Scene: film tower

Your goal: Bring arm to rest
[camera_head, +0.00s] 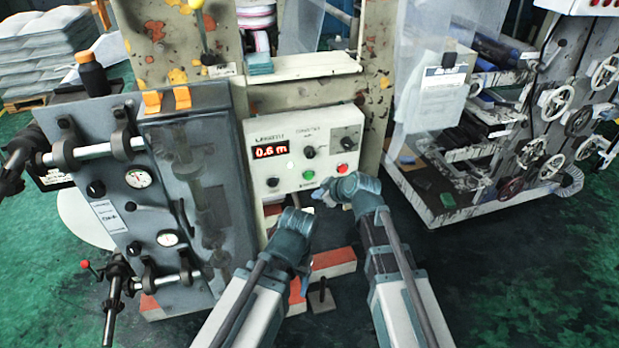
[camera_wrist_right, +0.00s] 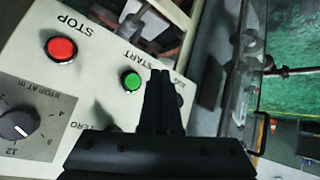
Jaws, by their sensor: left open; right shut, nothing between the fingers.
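My right gripper (camera_head: 322,193) is just below the control panel (camera_head: 262,160) in the head view. In the right wrist view its fingers (camera_wrist_right: 163,75) are shut and empty, and their tips appear beside the green START button (camera_wrist_right: 131,80); I cannot tell whether they touch the panel. My left gripper (camera_head: 294,202) is lower and left of the right one, below the panel, mostly hidden behind its own wrist. It is open and holds nothing that I can see.
The panel display (camera_head: 271,150) reads 0.6 m. A red STOP button (camera_wrist_right: 61,48) and a dial (camera_wrist_right: 17,125) are near the right gripper. A grey valve cabinet (camera_head: 155,215) stands at left. A machine with handwheels (camera_head: 556,102) is at right, with green floor (camera_head: 480,270) before it.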

